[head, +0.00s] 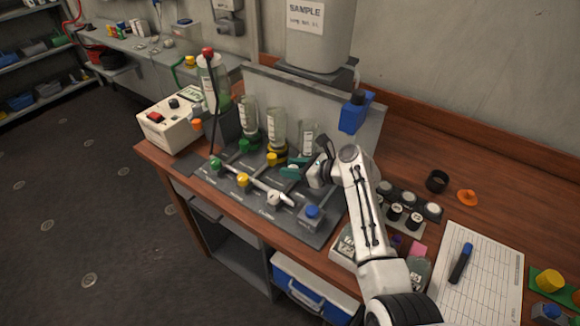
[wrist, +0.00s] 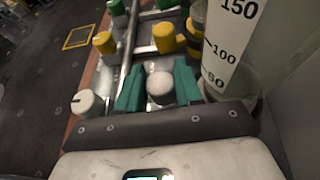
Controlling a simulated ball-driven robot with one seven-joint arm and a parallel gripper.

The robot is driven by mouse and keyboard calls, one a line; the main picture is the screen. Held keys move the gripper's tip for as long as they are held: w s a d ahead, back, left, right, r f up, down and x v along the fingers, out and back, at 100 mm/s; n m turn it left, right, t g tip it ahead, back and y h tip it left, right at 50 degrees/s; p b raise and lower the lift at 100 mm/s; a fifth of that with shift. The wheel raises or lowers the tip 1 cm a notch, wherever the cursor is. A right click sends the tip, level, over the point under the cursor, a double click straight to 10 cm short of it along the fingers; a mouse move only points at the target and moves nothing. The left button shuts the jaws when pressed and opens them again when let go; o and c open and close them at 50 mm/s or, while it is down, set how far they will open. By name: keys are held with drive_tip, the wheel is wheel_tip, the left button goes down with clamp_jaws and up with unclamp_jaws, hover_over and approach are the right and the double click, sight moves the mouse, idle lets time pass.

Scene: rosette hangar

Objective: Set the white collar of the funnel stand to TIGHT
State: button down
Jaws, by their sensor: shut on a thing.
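My gripper (head: 297,168) reaches in low at the front of the right-hand graduated funnel (head: 308,135). In the wrist view its two teal fingers (wrist: 160,88) stand on either side of a round white collar knob (wrist: 160,84) and are shut on it. In the head view my gripper hides this white knob. A green collar (head: 245,145) and a yellow collar (head: 272,159) sit in the same row, under the other funnels. I cannot read any TIGHT mark or the knob's setting.
A front row holds a green knob (head: 216,163), a yellow knob (head: 243,180) and a white knob (head: 274,198), close to my gripper. A blue knob (head: 312,212) sits on a grey box at right. Jars (head: 396,211) and a clipboard sheet (head: 478,262) lie further right.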

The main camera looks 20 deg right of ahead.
drive_tip(key=shift+s+d+n+g+y+b, duration=0.25)
drive_tip(key=shift+s+n+g+y+b, duration=0.15)
drive_tip(key=shift+n+g, duration=0.2)
drive_tip(key=shift+s+d+n+g+y+b, duration=0.15)
drive_tip(key=shift+d+n+g+y+b, duration=0.1)
drive_tip(key=shift+n+g+y, duration=0.4)
drive_tip(key=shift+s+d+n+g+y+b, duration=0.25)
drive_tip(key=shift+s+n+g+y+b, duration=0.15)
drive_tip(key=shift+n, duration=0.35)
drive_tip(key=shift+g, duration=0.25)
drive_tip(key=c, duration=1.1)
unclamp_jaws()
